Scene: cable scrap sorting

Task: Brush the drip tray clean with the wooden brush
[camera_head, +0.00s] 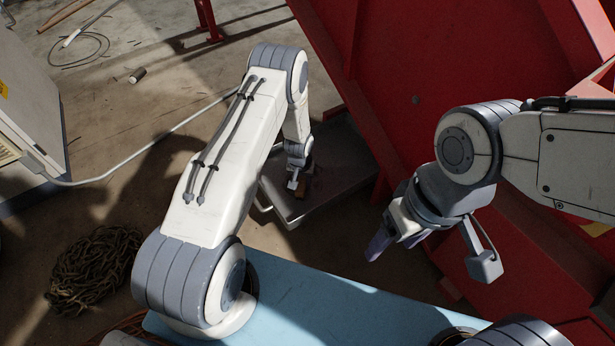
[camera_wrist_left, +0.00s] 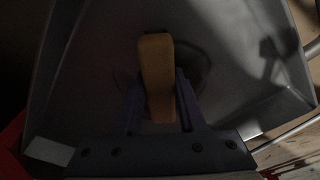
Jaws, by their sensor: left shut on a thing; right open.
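The grey drip tray (camera_head: 345,180) sits on the floor against the red machine, and its sloped walls show in the left wrist view (camera_wrist_left: 85,40). My left gripper (camera_head: 297,181) reaches down into the tray, shut on the wooden brush (camera_wrist_left: 157,72). The brush is a tan block between the two purple fingers, and its lower side is hidden. In the head view the brush (camera_head: 306,187) is a small brown patch at the gripper. A dark round stain (camera_wrist_left: 200,68) shows on the tray floor around the brush. My right gripper (camera_head: 388,240) hangs open and empty, right of the tray.
The red machine (camera_head: 405,100) rises behind and right of the tray. A pale cable (camera_head: 140,145) runs across the floor from a white cabinet (camera_head: 25,110) at left. A heap of brown cable (camera_head: 95,265) lies lower left.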

